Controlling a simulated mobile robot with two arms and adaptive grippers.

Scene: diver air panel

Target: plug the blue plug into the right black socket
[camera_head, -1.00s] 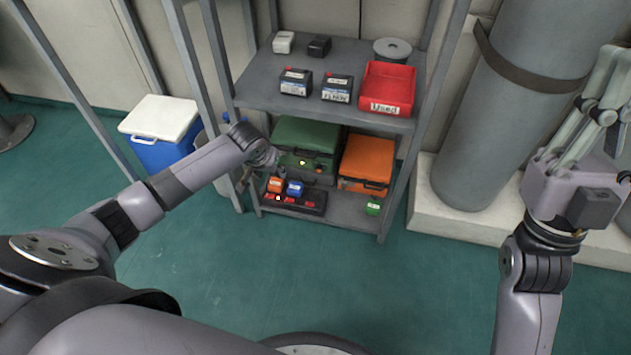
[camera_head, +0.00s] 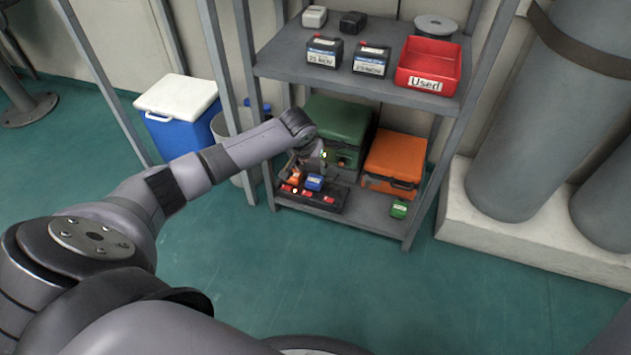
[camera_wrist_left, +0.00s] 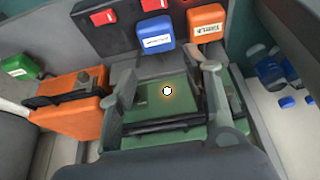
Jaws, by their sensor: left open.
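The blue plug (camera_head: 314,183) has a white label and sits on a black panel (camera_head: 335,205) with red parts on the lower shelf. It also shows in the left wrist view (camera_wrist_left: 154,35). An orange plug (camera_head: 295,177) sits just left of it in the head view. My left gripper (camera_head: 309,162) is just above and behind these plugs and partly overlaps the orange one. In the left wrist view its two fingers (camera_wrist_left: 168,80) are spread, empty, with the green case behind them. The sockets cannot be made out clearly. My right gripper is out of view.
A green case (camera_head: 340,122) and an orange case (camera_head: 396,160) stand behind the panel. A small green plug (camera_head: 399,210) lies at the shelf's right. The upper shelf (camera_head: 290,62) hangs above, carrying batteries and a red bin (camera_head: 430,66). A shelf post stands at the left.

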